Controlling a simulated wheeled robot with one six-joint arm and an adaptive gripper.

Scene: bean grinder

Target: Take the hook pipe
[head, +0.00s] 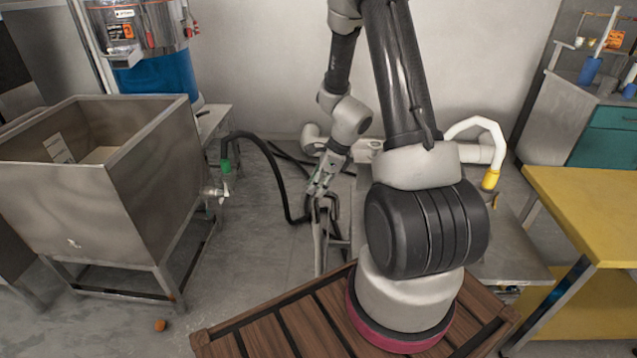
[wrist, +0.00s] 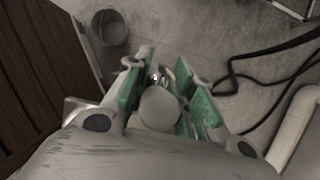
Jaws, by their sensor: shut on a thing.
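My gripper (head: 322,178) points down in the middle of the head view, beyond the wooden slatted platform. It also shows in the wrist view (wrist: 165,88), its green-lined fingers closed on a pale rounded piece (wrist: 160,108). In the head view a grey metal pipe with a curved, hook-like top (head: 326,206) hangs just below the fingertips; I take it as the hook pipe. Shiny metal shows past the pale piece in the wrist view. My fingers hide part of the held thing, and its lower end is unclear.
A steel hopper (head: 150,200) stands left, with a black hose (head: 285,190) near it. A white curved pipe with a yellow end (head: 491,178) is right of my arm. The wooden platform (head: 290,325) is in front; a yellow table (head: 590,215) stands right. A bucket (wrist: 110,27) shows in the wrist view.

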